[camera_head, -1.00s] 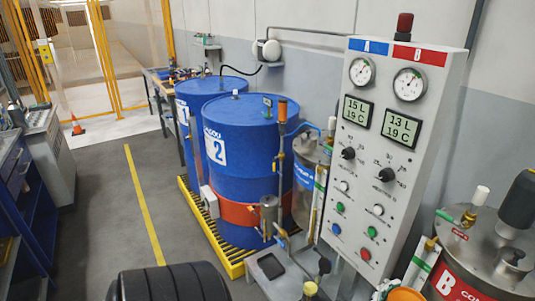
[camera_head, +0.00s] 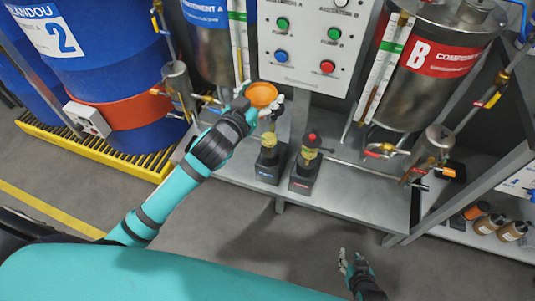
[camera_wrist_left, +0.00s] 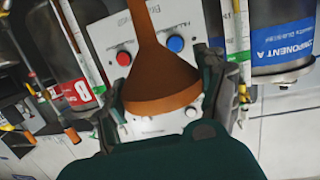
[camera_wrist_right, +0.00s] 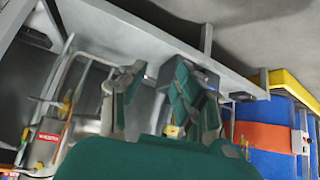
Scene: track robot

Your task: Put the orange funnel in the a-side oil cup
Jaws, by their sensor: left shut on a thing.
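The orange funnel (camera_head: 261,93) is held in my left gripper (camera_head: 257,101), its wide mouth up. In the left wrist view the funnel (camera_wrist_left: 163,75) sits between the two fingers (camera_wrist_left: 172,108). Two small oil cups on dark bases stand on the metal shelf. The left cup (camera_head: 268,143), with a blue label on its base, is just below the funnel in the picture; the funnel's spout end is not clear. The right cup (camera_head: 309,153) has a red top and red label. My right gripper (camera_head: 347,261) is empty and open, low in front of the shelf.
The control panel (camera_head: 300,50) stands behind the cups. The component B tank (camera_head: 415,95) is at right, with pipes and valves (camera_head: 385,151). Blue drums (camera_head: 110,50) stand on a yellow grating (camera_head: 90,155) at left.

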